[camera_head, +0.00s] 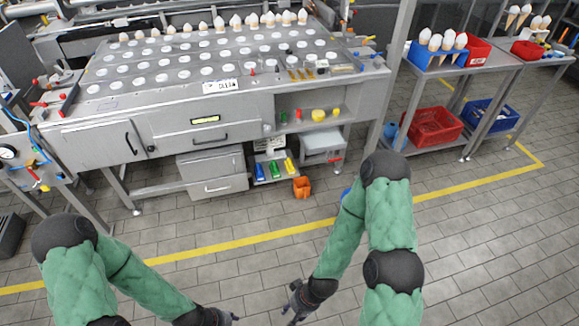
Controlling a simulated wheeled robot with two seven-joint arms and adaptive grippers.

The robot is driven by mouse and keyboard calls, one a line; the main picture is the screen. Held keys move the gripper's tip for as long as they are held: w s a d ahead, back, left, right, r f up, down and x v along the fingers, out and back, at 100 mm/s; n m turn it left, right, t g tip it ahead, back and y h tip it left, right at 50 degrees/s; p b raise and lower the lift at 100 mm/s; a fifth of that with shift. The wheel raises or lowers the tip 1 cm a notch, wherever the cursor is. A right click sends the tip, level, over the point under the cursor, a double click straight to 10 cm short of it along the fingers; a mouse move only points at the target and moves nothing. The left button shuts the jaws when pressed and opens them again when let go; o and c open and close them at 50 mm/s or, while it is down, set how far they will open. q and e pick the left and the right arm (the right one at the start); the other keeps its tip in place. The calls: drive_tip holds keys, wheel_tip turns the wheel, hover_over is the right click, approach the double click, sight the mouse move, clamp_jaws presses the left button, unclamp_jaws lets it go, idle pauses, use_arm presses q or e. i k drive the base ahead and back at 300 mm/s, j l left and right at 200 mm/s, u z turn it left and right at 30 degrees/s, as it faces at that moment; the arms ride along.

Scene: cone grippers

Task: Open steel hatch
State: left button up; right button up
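The steel hatch (95,146) is a grey panel at the left of the machine's front, with a dark vertical handle (131,143) near its right edge. It looks closed, flush with the front. My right gripper (289,315) is low over the floor at the bottom centre, well in front of the machine, with its dark fingers apart and nothing between them. My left gripper (232,318) is at the bottom edge, partly cut off, so its fingers cannot be read. Both grippers are far from the hatch.
The machine top (105,97) holds rows of white discs and a row of white cones. Drawers (215,187) and an orange bin (302,187) are below. A cart with a red crate (432,127) stands right. The tiled floor between is clear, crossed by a yellow line (245,242).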

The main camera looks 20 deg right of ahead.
sight(195, 170)
drive_tip(key=i+j+u, duration=0.15)
drive_tip(key=i+j, duration=0.2)
drive_tip(key=i+j+u, duration=0.15)
drive_tip(key=i, duration=0.45)
drive_tip(key=i+j+u, duration=0.15)
drive_tip(key=i+j, duration=0.2)
drive_tip(key=i, duration=0.15)
